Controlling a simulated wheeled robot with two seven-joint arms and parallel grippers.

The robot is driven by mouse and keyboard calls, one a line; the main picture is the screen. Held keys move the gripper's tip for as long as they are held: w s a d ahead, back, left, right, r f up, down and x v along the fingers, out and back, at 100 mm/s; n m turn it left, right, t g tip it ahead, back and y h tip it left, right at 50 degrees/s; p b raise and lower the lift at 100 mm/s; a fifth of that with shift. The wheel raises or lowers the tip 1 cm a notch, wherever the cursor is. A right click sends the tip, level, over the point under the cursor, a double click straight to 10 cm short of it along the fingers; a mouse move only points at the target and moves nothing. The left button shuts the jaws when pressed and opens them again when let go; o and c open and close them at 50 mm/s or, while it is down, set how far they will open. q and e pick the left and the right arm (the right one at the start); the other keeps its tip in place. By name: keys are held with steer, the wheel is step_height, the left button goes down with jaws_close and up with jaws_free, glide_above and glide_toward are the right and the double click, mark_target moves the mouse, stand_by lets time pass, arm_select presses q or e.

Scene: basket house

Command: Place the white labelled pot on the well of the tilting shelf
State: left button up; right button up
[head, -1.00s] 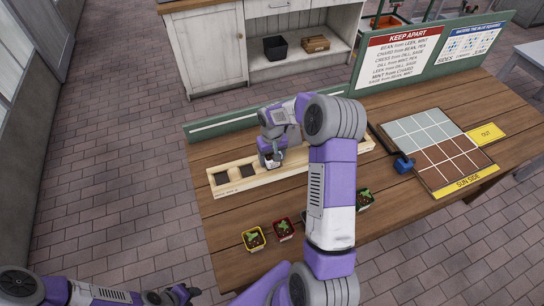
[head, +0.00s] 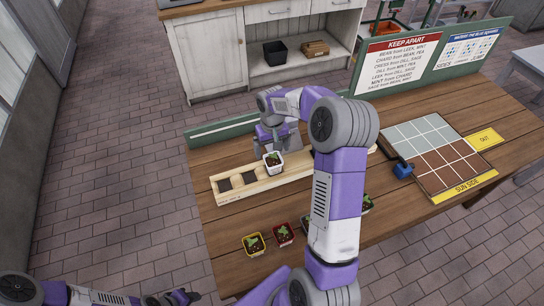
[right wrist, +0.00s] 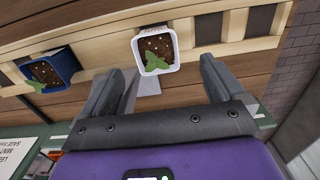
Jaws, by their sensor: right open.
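The white labelled pot (head: 273,168), with dark soil and a green seedling, stands on the long wooden tilting shelf (head: 283,184), right of several dark square wells. It looks upright; how deep it sits in its well cannot be told. In the right wrist view the white pot (right wrist: 156,66) is just beyond my fingertips, apart from them. My right gripper (right wrist: 160,75) is open and empty; in the head view my right gripper (head: 270,143) is behind and above the pot. My left gripper (head: 182,297) is at the bottom left, away from the table, its jaws unclear.
A blue-rimmed pot (right wrist: 48,68) is on the shelf near the white one. Yellow (head: 253,244) and red (head: 283,235) pots stand at the table's front. My arm hides part of the shelf.

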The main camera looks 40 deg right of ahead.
mark_target(272, 160)
steer(key=shift+r, duration=1.9)
